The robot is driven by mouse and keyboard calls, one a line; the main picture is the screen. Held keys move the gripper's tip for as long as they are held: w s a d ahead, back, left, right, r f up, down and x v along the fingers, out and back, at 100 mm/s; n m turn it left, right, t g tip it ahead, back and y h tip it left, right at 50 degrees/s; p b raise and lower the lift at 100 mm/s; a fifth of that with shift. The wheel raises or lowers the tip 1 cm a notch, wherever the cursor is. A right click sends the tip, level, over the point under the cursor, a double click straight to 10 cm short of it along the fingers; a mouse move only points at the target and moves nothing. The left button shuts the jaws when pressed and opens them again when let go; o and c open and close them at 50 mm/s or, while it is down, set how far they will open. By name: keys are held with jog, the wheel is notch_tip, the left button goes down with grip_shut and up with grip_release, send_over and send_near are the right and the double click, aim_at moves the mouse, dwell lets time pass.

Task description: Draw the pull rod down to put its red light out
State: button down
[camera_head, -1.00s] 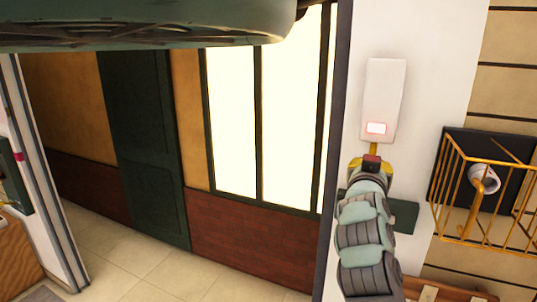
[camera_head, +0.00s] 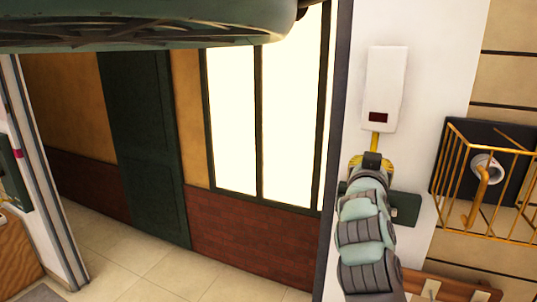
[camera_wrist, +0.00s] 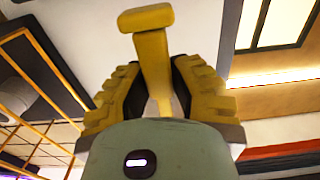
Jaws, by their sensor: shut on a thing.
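A white box (camera_head: 386,82) is fixed on the white wall at the right in the head view. Its light window (camera_head: 378,117) is dark red and unlit. A yellow pull rod (camera_head: 375,143) hangs from the underside of the box, with a length of it showing above my gripper. In the wrist view the yellow rod (camera_wrist: 152,58), with a wider end piece, stands between the two fingers. My gripper (camera_head: 371,160) is below the box and shut on the rod; in the wrist view its yellow and black fingers (camera_wrist: 158,95) press it from both sides.
A wall-mounted orange wire cage (camera_head: 495,185) around a white and orange fitting is close to the right of my arm. A dark green plate (camera_head: 405,208) is on the wall behind my arm. Bright windows (camera_head: 290,110) and a dark green door (camera_head: 145,140) stand left.

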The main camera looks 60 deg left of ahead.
jog(key=shift+r, duration=0.7)
jog(key=shift+c, duration=0.3)
grip_release()
dwell(0.4)
jog(key=p+v, duration=0.1)
jog(key=v, duration=0.6)
jog(key=shift+s, duration=0.3)
dwell(0.6)
jog(key=shift+d+r, duration=0.1)
jog(key=shift+d, duration=0.05)
dwell(0.8)
